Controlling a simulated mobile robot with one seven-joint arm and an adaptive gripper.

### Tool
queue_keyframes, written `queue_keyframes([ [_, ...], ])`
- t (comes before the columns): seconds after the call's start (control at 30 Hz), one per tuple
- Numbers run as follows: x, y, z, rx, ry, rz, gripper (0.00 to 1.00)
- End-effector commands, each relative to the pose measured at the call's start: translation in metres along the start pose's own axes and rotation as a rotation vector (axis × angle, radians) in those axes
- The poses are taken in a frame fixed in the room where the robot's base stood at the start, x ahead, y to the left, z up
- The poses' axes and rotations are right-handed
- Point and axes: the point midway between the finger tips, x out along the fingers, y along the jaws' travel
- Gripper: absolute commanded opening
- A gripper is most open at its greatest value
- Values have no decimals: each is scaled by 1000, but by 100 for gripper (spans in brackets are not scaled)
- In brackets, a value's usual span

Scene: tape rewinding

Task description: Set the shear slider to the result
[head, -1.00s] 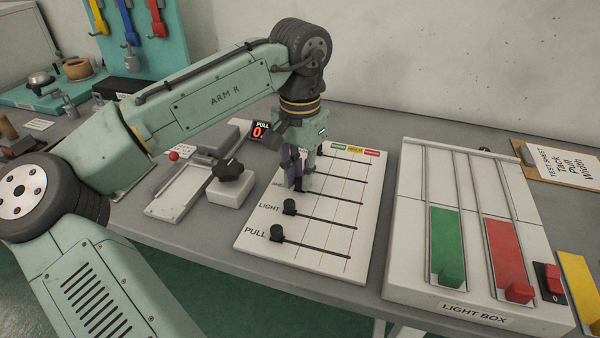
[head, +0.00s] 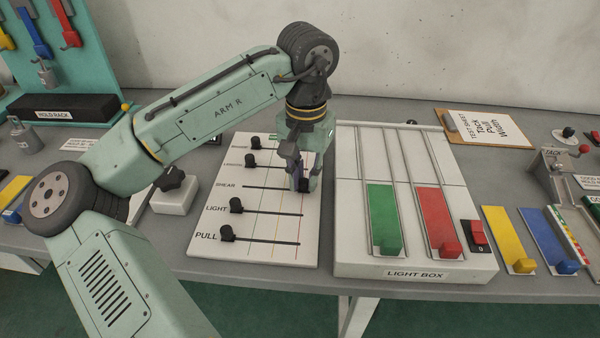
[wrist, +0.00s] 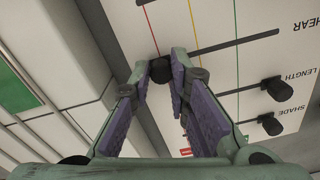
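The slider board (head: 205,222) is white, with rows marked SHADE, LENGTH, SHEAR, LIGHT and PULL. Green, yellow and red lines cross the slots. The black shear slider knob (wrist: 160,70) is at the red-line end of its slot (wrist: 225,45) in the wrist view. In the wrist view, the purple-padded fingertips (wrist: 160,74) close on both sides of the knob.
The other black knobs, such as LIGHT (head: 236,205) and PULL (head: 227,233), sit at the left ends of their slots. The light box (head: 348,225) stands close to the right of the board. A white block with a black knob (head: 172,196) stands to the left.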

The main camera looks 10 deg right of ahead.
Motion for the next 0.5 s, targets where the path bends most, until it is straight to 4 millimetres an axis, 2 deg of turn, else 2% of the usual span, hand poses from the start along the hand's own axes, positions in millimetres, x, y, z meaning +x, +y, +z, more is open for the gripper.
queue_keyframes([
  [0.3, 0, 2, 0, 5, 2, 4, 37],
  [0.5, 0, 1, 0, 4, 1, 3, 37],
])
